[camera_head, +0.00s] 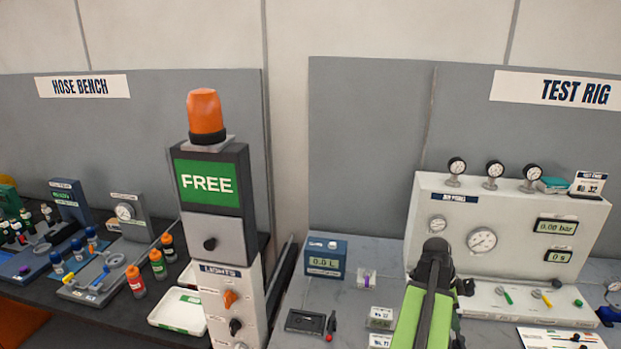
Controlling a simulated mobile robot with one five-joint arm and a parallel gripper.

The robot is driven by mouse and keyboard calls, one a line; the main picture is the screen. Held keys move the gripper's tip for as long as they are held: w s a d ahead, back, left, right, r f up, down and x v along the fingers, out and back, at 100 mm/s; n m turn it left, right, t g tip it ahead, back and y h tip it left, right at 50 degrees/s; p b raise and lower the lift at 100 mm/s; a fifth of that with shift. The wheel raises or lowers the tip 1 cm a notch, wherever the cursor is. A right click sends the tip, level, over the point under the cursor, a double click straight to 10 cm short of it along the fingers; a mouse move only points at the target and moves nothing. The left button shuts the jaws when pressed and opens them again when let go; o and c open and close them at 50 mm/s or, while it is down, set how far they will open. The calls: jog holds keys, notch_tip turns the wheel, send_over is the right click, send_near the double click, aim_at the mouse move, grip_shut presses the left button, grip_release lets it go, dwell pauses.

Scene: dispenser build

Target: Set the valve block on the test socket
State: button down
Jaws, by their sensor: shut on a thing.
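My green and black arm (430,300) rises from the bottom edge in front of the test rig (421,211), its dark rounded top against the rig's white front panel. My gripper's jaws do not show; the arm may hide them. I cannot make out the valve block or anything held. The test socket is not clearly visible either; the arm covers part of the rig's left base. A small dark shape (466,287) shows just right of the arm, too unclear to name.
The rig's base carries a green lever (507,296) and a yellow lever (541,298). Left of my arm are a blue meter box (325,258) and a dark tray (305,321). A light column (213,240) showing FREE stands between this bench and the hose bench.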

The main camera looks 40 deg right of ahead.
jog(key=shift+s, duration=0.25)
jog(key=shift+w+d+f+b, duration=0.2)
jog(key=shift+d+f+b, duration=0.05)
jog(key=shift+f, duration=0.15)
jog(key=shift+w+d+f+b, duration=0.15)
jog(key=shift+d+f+b, duration=0.1)
jog(key=shift+f, duration=0.15)
jog(key=f+b, duration=0.1)
jog(key=a+f+b, duration=0.1)
jog(key=shift+s+f+b, duration=0.1)
jog(key=shift+f+b, duration=0.05)
jog(key=shift+b, duration=0.2)
jog(key=shift+d, duration=0.15)
jog(key=shift+f, duration=0.1)
notch_tip(320, 180, down, 5)
jog(key=b, duration=0.5)
jog(key=shift+f, duration=0.1)
jog(key=shift+f+b, duration=0.6)
jog(key=shift+b, duration=0.15)
jog(key=c, duration=0.9)
grip_release()
jog(key=shift+r, duration=0.1)
